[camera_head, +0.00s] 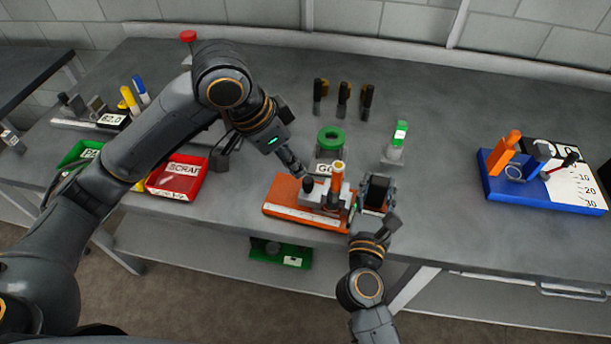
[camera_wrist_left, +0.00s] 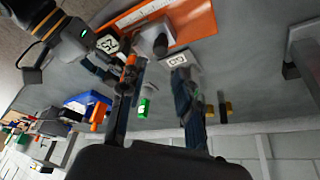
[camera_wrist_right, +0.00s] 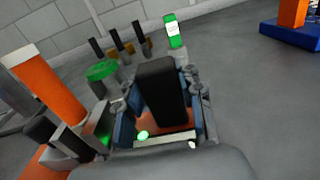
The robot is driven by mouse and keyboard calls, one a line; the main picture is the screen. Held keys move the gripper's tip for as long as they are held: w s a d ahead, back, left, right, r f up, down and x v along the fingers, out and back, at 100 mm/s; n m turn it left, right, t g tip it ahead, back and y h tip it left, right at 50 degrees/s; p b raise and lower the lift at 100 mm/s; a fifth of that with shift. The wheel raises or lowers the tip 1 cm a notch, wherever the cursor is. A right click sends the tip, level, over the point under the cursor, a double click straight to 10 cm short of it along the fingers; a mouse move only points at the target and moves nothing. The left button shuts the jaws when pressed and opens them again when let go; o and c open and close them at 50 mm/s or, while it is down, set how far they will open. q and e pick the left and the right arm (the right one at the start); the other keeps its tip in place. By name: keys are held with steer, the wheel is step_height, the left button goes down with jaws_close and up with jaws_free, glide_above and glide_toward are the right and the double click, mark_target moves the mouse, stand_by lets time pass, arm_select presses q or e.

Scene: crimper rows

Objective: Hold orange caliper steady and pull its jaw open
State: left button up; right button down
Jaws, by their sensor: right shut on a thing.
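The orange caliper (camera_head: 280,208) lies near the table's front edge, a flat orange base with a white scale strip. A grey body and an orange upright handle (camera_head: 338,178) stand on it. The base also shows at the top of the left wrist view (camera_wrist_left: 190,22). My left gripper (camera_head: 303,178) is over the base, left of the handle; its fingers (camera_wrist_left: 155,75) are apart, with nothing seen clamped between them. My right gripper (camera_head: 374,194) is at the base's right end, shut on a black block (camera_wrist_right: 158,85), which stands between its fingers.
A blue board (camera_head: 545,195) with an orange handle and printed scale is at right. A red SCRAP bin (camera_head: 178,178) and green bin (camera_head: 82,153) are at left. Behind the caliper are a green ring (camera_head: 330,138), a green-topped piece (camera_head: 399,138) and several black-handled tools (camera_head: 343,95).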

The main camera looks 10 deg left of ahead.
mark_target(306, 180)
arm_select(q)
steer(key=x, duration=0.8)
steer(key=shift+w+d+f, duration=0.1)
steer(key=shift+f, duration=0.25)
jaws_close()
